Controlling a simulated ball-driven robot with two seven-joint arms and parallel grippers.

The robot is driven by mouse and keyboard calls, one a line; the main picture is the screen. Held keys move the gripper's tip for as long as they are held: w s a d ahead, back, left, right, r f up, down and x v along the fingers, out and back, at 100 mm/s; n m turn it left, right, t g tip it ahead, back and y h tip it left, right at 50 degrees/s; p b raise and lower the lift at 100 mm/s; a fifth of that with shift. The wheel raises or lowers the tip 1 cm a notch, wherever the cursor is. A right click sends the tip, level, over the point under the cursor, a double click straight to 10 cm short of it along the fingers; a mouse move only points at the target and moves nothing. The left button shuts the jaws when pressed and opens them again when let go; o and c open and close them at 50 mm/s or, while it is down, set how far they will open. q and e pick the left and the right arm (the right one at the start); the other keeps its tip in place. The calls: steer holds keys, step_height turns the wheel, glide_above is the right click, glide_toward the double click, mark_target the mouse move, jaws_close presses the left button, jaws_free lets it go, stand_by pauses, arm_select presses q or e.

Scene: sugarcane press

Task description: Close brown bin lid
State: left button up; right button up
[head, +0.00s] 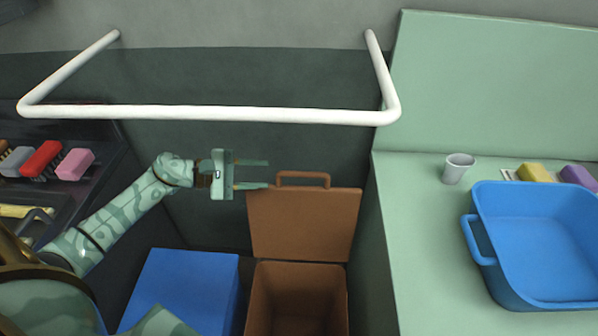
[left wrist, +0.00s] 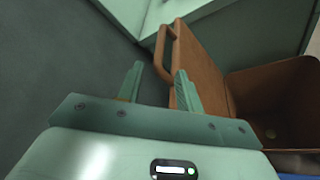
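A brown bin (head: 298,302) stands open on the floor, its inside showing. Its brown lid (head: 305,224) is raised upright at the back, with a loop handle (head: 303,178) on its top edge. My left gripper (head: 268,174) is open and empty at the lid's upper left, pointing right, close to the handle. In the left wrist view the two fingers (left wrist: 158,84) are apart, and the lid (left wrist: 196,68) and its handle (left wrist: 165,50) lie just beyond them. I cannot tell if a finger touches the lid. My right gripper is not in view.
A blue box (head: 185,290) stands left of the bin. A white rail (head: 210,113) spans above. A green counter (head: 415,235) on the right bears a blue basin (head: 535,290) and a cup (head: 458,168). Brushes (head: 42,159) lie on a dark shelf at left.

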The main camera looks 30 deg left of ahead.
mark_target(288, 175)
arm_select(q)
steer(key=x, duration=1)
steer(key=shift+w+f, duration=0.1)
steer(key=shift+w, duration=0.05)
jaws_close()
